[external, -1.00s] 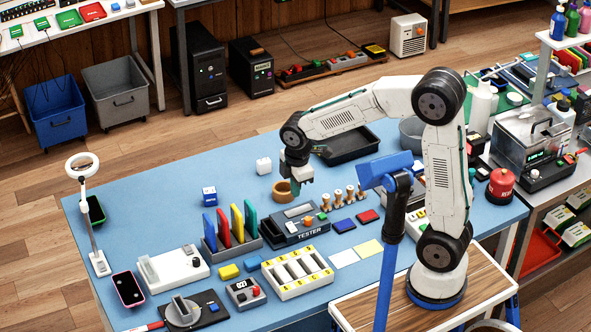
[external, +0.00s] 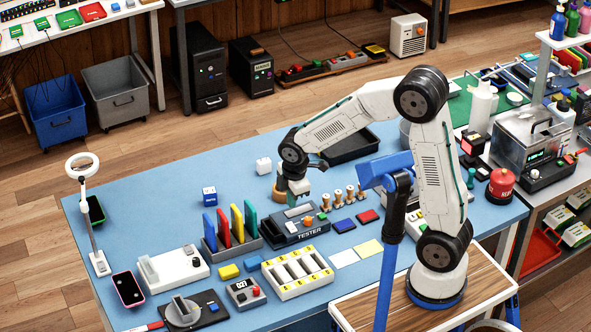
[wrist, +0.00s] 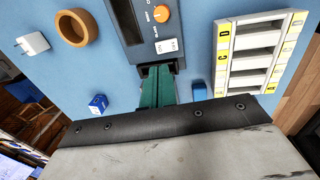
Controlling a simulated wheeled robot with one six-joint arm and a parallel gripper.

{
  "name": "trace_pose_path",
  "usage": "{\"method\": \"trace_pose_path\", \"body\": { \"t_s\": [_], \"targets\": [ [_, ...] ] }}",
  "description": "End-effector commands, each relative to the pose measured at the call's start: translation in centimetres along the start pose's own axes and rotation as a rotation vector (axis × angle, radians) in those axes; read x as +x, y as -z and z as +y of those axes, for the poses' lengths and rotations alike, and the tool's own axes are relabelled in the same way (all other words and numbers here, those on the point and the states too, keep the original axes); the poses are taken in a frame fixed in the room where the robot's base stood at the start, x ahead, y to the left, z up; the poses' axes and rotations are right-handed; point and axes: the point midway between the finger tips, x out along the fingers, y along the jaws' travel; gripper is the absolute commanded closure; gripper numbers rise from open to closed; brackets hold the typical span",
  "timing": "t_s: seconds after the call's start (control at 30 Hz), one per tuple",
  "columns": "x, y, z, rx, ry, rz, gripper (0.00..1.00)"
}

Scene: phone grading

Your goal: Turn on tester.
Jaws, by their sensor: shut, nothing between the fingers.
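The tester (external: 309,235) is a dark grey-blue box lettered TESTER, near the middle of the blue table. My gripper (external: 297,203) is above the tester's back part, with nothing held. In the wrist view my gripper's green fingers (wrist: 158,75) are shut, their tips by the tester's near edge. I cannot tell whether they touch it. The tester's on or off state cannot be read.
A tan ring (wrist: 72,27) and a white plug block (wrist: 33,43) lie beside the tester. Colored upright slabs (external: 237,222) stand left of it, and a yellow-labelled rack (external: 297,271) is in front. Knobbed pegs (external: 349,194) stand to its right.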

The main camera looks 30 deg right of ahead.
Motion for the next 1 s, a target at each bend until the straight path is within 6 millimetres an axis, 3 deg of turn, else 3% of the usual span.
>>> {"method": "trace_pose_path", "body": {
  "t_s": [0.2, 0.4, 1.0],
  "targets": [
    [4.7, -0.1, -0.1, 0.0, 0.005, -0.003, 1.0],
    [7.2, 0.0, -0.1, 0.0, 0.002, -0.001, 1.0],
    [8.5, -0.1, 0.2, 0.005, 0.04, -0.004, 1.0]
  ]
}}
